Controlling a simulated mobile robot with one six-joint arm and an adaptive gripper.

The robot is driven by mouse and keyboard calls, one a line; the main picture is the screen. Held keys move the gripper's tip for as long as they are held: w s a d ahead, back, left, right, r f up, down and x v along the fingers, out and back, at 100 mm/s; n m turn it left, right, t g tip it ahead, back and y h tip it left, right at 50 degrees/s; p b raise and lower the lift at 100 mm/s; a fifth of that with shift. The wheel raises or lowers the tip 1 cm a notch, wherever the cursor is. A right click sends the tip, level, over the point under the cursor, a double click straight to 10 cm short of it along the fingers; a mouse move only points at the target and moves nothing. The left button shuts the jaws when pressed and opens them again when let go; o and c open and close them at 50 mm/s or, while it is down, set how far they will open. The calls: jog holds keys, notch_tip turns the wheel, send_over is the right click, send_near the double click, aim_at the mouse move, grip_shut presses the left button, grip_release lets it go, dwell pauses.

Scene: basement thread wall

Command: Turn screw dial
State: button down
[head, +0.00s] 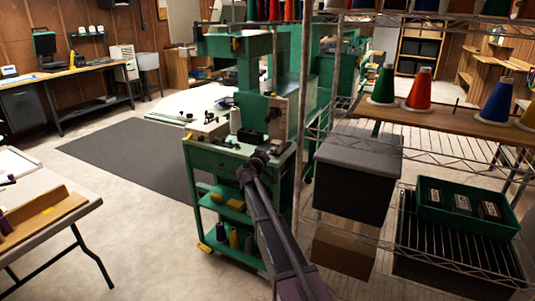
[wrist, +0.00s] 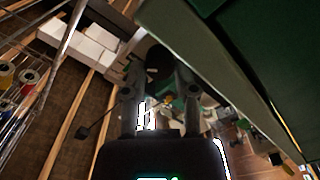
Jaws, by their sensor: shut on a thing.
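My gripper (head: 257,163) is at the front of a green machine (head: 251,80) on a green cart, at the end of my dark arm. In the wrist view my gripper (wrist: 158,78) has its two fingers on either side of a dark round knob, which I take for the screw dial (wrist: 158,58). The fingers are shut on it. The dial lies close beside a long green edge of the machine (wrist: 225,70). In the head view I cannot make the dial out apart from the gripper. Its markings and its angle do not show.
A wire shelf (head: 375,236) with thread cones stands close on the right, holding a black bin (head: 355,185) and a green tray (head: 468,232). The green cart (head: 226,160) carries small spools below. A dark mat (head: 130,155) and open floor lie to the left.

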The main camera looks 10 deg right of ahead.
jog(key=shift+w+n, duration=0.15)
jog(key=shift+n, duration=1.05)
jog(key=shift+d, duration=0.1)
jog(key=shift+c, duration=2)
grip_release()
jog(key=shift+s, duration=0.2)
jog(key=v, duration=0.8)
